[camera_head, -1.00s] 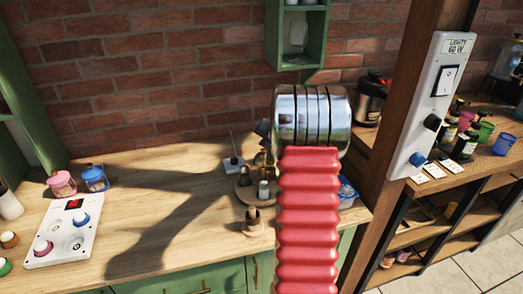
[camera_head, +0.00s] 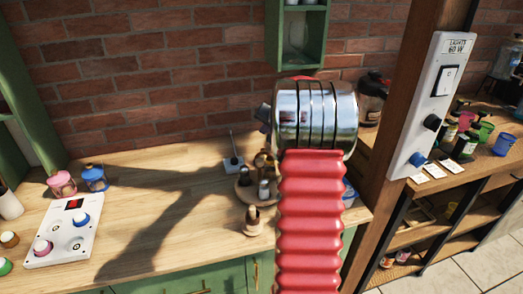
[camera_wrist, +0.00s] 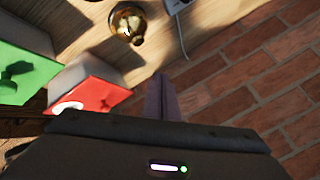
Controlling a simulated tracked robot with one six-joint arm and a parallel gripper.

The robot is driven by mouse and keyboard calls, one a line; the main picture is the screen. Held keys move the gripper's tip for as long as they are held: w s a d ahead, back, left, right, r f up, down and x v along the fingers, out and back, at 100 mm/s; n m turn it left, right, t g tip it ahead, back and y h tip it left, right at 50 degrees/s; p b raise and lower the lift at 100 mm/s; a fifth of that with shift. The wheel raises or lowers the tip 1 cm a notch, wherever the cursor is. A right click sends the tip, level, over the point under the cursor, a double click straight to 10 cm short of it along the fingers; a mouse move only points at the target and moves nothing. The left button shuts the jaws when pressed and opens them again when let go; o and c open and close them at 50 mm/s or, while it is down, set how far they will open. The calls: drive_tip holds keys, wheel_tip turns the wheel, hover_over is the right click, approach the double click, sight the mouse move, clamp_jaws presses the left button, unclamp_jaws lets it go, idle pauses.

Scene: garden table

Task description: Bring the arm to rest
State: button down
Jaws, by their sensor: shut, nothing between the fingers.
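My arm, with red ribbed sleeve and shiny metal joint, stands upright in the middle of the head view, above the wooden counter (camera_head: 150,215). In that view only a dark bit beside the joint's left edge may belong to my gripper; the rest is hidden behind the joint. In the wrist view my gripper (camera_wrist: 161,95) shows as narrow grey-purple fingers, shut together and empty. They appear clear of the things around them.
A red box (camera_wrist: 88,88) and a green box (camera_wrist: 22,68) lie left of the fingers in the wrist view. A brass object (camera_wrist: 127,20) is beyond. A brick wall (camera_head: 150,60), a wooden post (camera_head: 385,190) and a green shelf (camera_head: 297,40) stand around the arm. A control panel (camera_head: 62,232) lies left.

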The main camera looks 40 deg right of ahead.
idle(0.8)
drive_tip(key=s+a+r+n+y, duration=0.1)
drive_tip(key=s+a+r+n, duration=0.15)
drive_tip(key=a, duration=0.85)
drive_tip(key=s+a+r+n+y, duration=0.15)
drive_tip(key=a+r, duration=0.25)
drive_tip(key=a, duration=0.7)
drive_tip(key=s+a+r+n+y, duration=0.1)
drive_tip(key=s+a+r+n, duration=0.15)
drive_tip(key=a, duration=0.85)
drive_tip(key=s+a+f+n+g, duration=0.1)
drive_tip(key=s+a+n, duration=0.2)
drive_tip(key=s+a, duration=0.5)
drive_tip(key=s+a+f+n+g, duration=0.1)
drive_tip(key=s+a+n, duration=0.3)
drive_tip(key=s+a, duration=0.5)
drive_tip(key=s, duration=0.5)
drive_tip(key=shift+f+g, duration=0.3)
drive_tip(key=shift+g, duration=0.1)
drive_tip(key=shift+s, duration=0.1)
